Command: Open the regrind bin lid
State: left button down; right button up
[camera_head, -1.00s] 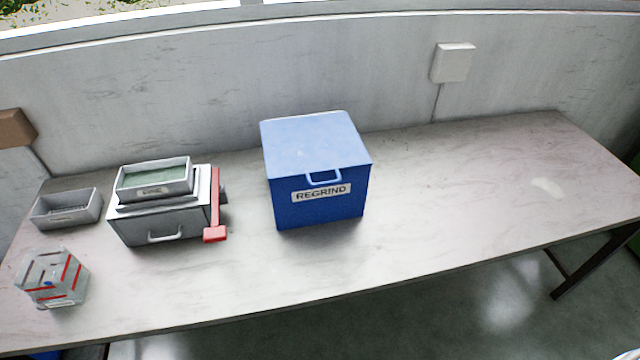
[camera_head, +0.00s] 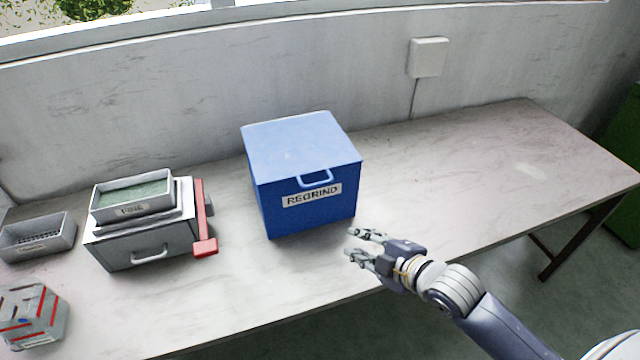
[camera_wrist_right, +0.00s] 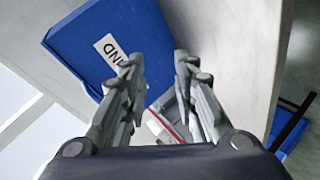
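The blue regrind bin (camera_head: 312,212) stands on the table with its flat lid (camera_head: 300,145) closed. A blue loop handle (camera_head: 316,180) sits at the lid's front edge, above a white REGRIND label. My right gripper (camera_head: 351,244) is open and empty, just right of the bin's lower front corner and apart from it. In the right wrist view the bin (camera_wrist_right: 110,40) shows beyond the parted fingers (camera_wrist_right: 158,68), with part of its label in sight; the handle cannot be made out there. My left gripper is not in view.
Left of the bin stands a grey machine (camera_head: 140,240) with a tray on top and a red lever (camera_head: 203,220). A grey tray (camera_head: 38,238) and a clear red-striped box (camera_head: 30,318) lie further left. The table (camera_head: 460,165) is clear right of the bin.

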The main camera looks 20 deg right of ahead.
aim_at(320, 184)
jog(key=w+r+n+t+y, duration=0.35)
jog(key=r+n, duration=0.25)
jog(key=r, duration=0.4)
jog(key=shift+g+h, duration=0.35)
jog(key=shift+g, duration=0.1)
jog(key=x, duration=0.7)
jog(key=p+x, duration=0.1)
jog(key=x, duration=0.3)
jog(key=shift+s+a+f, duration=0.1)
jog(key=shift+s+a, duration=0.1)
jog(key=shift+a, duration=0.2)
grip_shut()
